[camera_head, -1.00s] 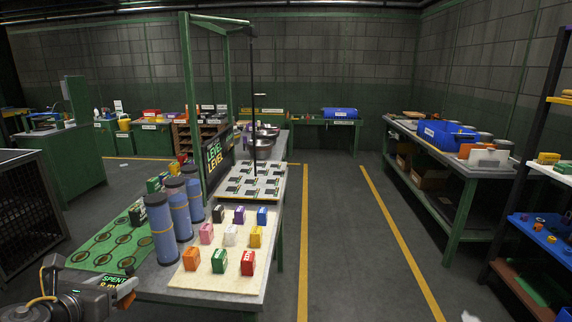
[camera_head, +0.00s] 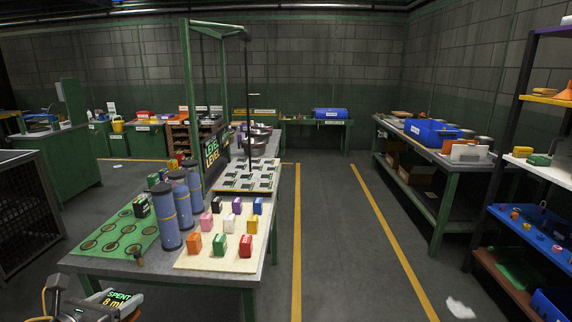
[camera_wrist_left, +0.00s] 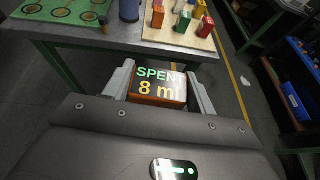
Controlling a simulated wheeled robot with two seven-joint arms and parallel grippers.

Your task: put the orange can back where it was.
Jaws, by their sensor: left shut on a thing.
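My left gripper (camera_head: 120,306) is at the bottom left of the head view, in front of the table's near edge. It is shut on an orange can (camera_wrist_left: 158,99), whose dark face reads "SPENT 8 ml" in the left wrist view; the fingers lie on both its sides. The can is held in the air, apart from the table. Another orange block-shaped can (camera_head: 193,244) stands at the near left of a cream board (camera_head: 205,262), with several other coloured ones. A green mat (camera_head: 118,236) with dark ringed spots lies left of the board. My right gripper is not in view.
Tall blue cylinders (camera_head: 165,222) stand between mat and board. A small dark upright piece (camera_head: 138,258) is near the table's (camera_head: 160,270) front edge. A "LEVEL" sign (camera_head: 212,151) and a tray of dark squares (camera_head: 247,176) are behind.

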